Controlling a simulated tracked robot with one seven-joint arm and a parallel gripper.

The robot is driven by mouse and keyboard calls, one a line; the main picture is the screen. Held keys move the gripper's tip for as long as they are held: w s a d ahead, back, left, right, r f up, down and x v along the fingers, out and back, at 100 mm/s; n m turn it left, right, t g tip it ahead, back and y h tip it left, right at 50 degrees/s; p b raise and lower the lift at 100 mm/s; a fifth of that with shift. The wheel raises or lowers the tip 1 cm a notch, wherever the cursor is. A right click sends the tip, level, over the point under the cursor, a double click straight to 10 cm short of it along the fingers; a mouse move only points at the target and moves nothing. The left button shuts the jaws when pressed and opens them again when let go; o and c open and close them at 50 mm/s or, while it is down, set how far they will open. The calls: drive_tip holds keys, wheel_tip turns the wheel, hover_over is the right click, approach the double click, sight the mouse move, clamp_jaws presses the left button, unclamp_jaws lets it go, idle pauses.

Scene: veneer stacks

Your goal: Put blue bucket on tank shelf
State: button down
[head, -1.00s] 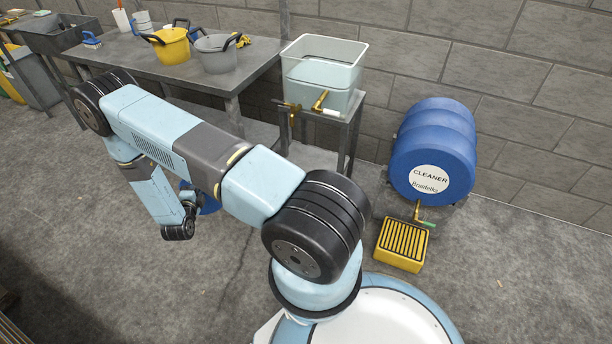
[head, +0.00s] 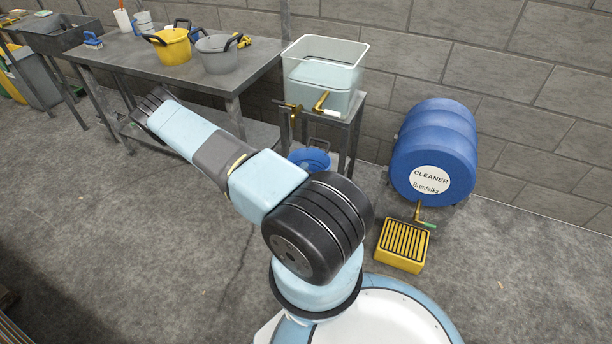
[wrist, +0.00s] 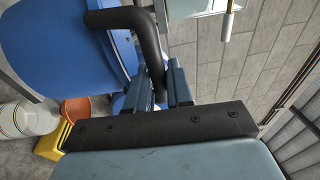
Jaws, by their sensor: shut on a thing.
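The blue bucket (head: 310,159) hangs by its black handle at the tank stand, under the clear tank's taps in the head view. In the wrist view the bucket (wrist: 70,42) fills the upper left, and my gripper (wrist: 155,82) is shut on its black handle. My gripper is hidden behind my arm in the head view. The tank stand (head: 351,128) is a grey metal frame with the clear tank (head: 325,75) on top. The bucket hides part of the space under the stand top, so I cannot tell whether it touches a shelf.
Brass taps (head: 320,101) stick out from the tank's front. A grey bench (head: 125,62) with a yellow bucket (head: 169,46) and a grey bucket (head: 217,54) stands left. A blue cleaner drum (head: 432,150) and yellow drip tray (head: 403,245) are right.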

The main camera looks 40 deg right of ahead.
sight(304, 157)
drive_tip(key=shift+s+d, duration=0.1)
drive_tip(key=shift+d, duration=0.25)
drive_tip(key=w+d+f, duration=0.2)
drive_tip(key=w+f, duration=0.1)
drive_tip(key=w+d+f, duration=0.2)
drive_tip(key=w, duration=0.2)
drive_tip(key=w+d+f, duration=0.2)
drive_tip(key=w+f, duration=0.1)
drive_tip(key=shift+w+d+f, duration=0.3)
drive_tip(key=shift+w+d, duration=0.05)
drive_tip(key=shift+w, duration=0.05)
drive_tip(key=shift+w+d+f, duration=0.25)
drive_tip(key=shift+w+f, duration=0.1)
drive_tip(key=shift+f, duration=1.75)
drive_tip(key=c, duration=1)
unclamp_jaws()
drive_tip(key=shift+a, duration=0.1)
